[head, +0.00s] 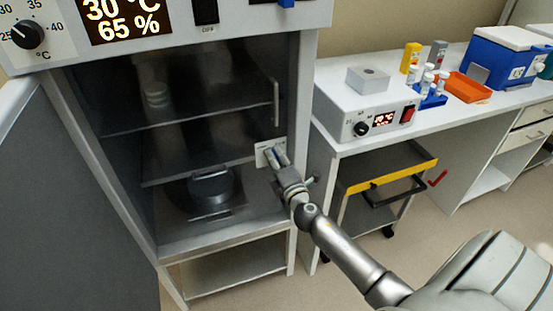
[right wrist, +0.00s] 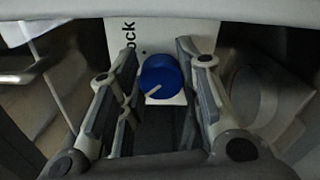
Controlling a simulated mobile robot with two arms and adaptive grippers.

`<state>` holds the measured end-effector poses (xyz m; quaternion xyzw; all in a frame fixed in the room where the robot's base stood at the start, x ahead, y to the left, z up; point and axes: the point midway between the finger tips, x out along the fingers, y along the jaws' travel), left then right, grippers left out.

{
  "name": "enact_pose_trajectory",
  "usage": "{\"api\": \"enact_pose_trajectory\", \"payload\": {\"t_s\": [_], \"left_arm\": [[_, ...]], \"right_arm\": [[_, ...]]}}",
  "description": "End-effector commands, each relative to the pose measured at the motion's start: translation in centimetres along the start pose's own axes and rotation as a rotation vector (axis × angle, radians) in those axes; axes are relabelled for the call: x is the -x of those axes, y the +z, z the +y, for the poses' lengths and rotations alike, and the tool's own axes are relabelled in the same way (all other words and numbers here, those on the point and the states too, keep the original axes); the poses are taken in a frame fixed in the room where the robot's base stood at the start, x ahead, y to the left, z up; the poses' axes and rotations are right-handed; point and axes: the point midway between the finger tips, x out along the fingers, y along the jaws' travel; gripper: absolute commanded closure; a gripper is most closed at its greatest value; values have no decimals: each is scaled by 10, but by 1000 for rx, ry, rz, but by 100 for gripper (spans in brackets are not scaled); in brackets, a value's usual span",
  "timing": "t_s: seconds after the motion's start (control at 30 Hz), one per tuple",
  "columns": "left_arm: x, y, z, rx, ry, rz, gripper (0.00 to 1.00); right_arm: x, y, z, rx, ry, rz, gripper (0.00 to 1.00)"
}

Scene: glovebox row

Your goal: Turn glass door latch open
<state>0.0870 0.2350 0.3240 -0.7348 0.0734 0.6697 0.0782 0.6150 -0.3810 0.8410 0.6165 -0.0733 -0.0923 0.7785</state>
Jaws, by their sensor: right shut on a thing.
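The glass door (head: 222,120) of the incubator is closed across the dark chamber, with a vertical handle (head: 276,103) at its right. A white latch plate (head: 262,161) sits low on the right side. In the right wrist view, the latch is a blue round knob (right wrist: 161,76) with a pale pointer line slanting to the lower left. Its white plate (right wrist: 148,40) carries partly hidden lettering ending in "ock". My right gripper (head: 271,155) is at the plate, its fingers shut on the knob from both sides; they also show in the right wrist view (right wrist: 158,85). My left gripper is out of view.
The outer door (head: 60,200) stands swung open at the left. Behind the glass are white dishes (head: 155,95) and a dark round device (head: 210,187). To the right, a bench (head: 440,125) carries a heater block (head: 368,80); a yellow-edged cart (head: 392,175) stands below.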

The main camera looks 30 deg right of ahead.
Motion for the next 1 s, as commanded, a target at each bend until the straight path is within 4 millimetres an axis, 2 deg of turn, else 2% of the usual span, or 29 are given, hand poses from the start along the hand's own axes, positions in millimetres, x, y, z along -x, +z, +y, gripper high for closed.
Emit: {"api": "enact_pose_trajectory", "payload": {"t_s": [0.63, 0.67, 0.8, 1.0], "left_arm": [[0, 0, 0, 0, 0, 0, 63], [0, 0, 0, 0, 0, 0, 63], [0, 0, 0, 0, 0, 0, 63], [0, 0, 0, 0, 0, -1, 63]], "right_arm": [[0, -1, 0, 48, -1, 2, 91], [0, -1, 0, 48, -1, 2, 64], [0, -1, 0, 47, -1, 2, 46], [0, 0, 0, 46, 0, 1, 46]]}}
